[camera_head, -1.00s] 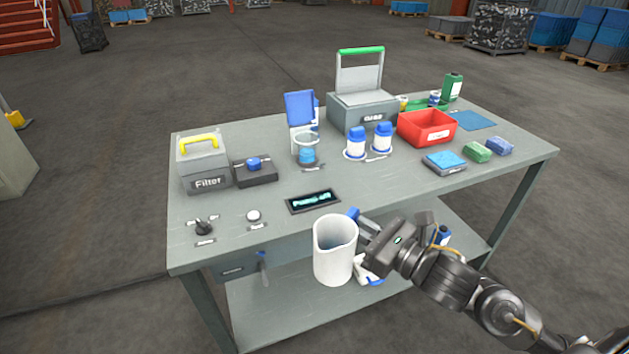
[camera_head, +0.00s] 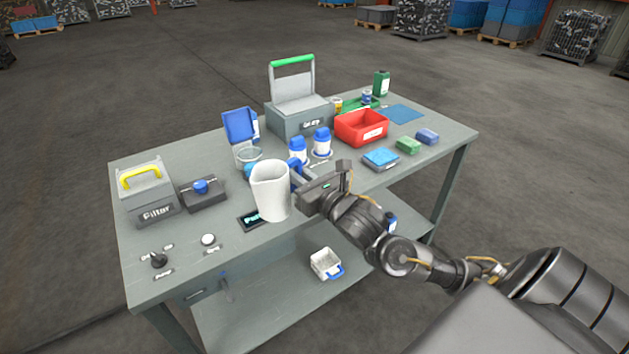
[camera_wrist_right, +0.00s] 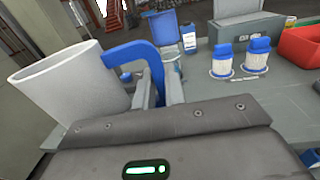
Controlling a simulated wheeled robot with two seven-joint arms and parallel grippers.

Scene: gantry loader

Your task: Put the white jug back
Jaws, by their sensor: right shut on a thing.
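The white jug (camera_head: 270,192) is upright, with its blue handle (camera_wrist_right: 143,62) on the side toward my right gripper. My right gripper (camera_head: 298,182) is shut on the handle and holds the jug above the front part of the workbench. In the right wrist view the jug (camera_wrist_right: 72,88) is at the left, with its open top showing. It covers part of the display panel (camera_head: 250,219) in the head view. I cannot tell the exact gap to the bench top. My left gripper is not in view.
Behind the jug stand a clear container (camera_head: 249,155) and two blue-capped bottles, one (camera_head: 322,142) beside the other. A red bin (camera_head: 362,128) is further right. The grey Filter box (camera_head: 150,195) is at the left.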

